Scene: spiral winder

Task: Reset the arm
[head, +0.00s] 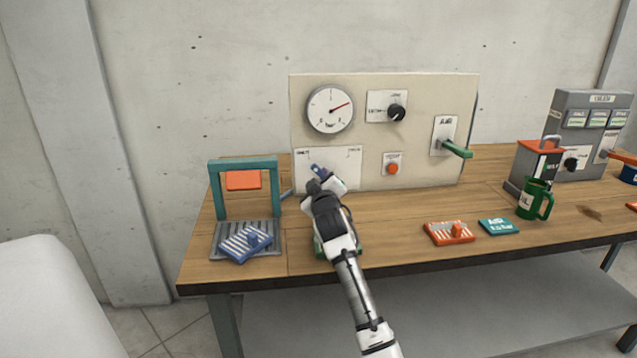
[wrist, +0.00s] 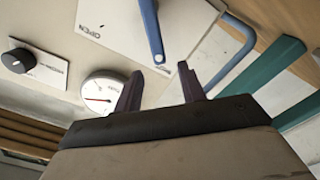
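My gripper (head: 322,183) is in front of the lower left of the beige panel (head: 433,95), at a white plate (head: 345,158). In the wrist view its two dark fingers (wrist: 160,84) are apart. A blue lever (wrist: 152,28) sticks out from the plate marked OPEN (wrist: 100,28), its end lying in the picture between the fingertips. I see no clear contact, and cannot tell its depth between them. The blue lever also shows in the head view (head: 318,168), partly hidden by my gripper.
A dial (head: 330,109), knob (head: 396,112), red button (head: 392,169) and green lever (head: 457,149) are on the panel.

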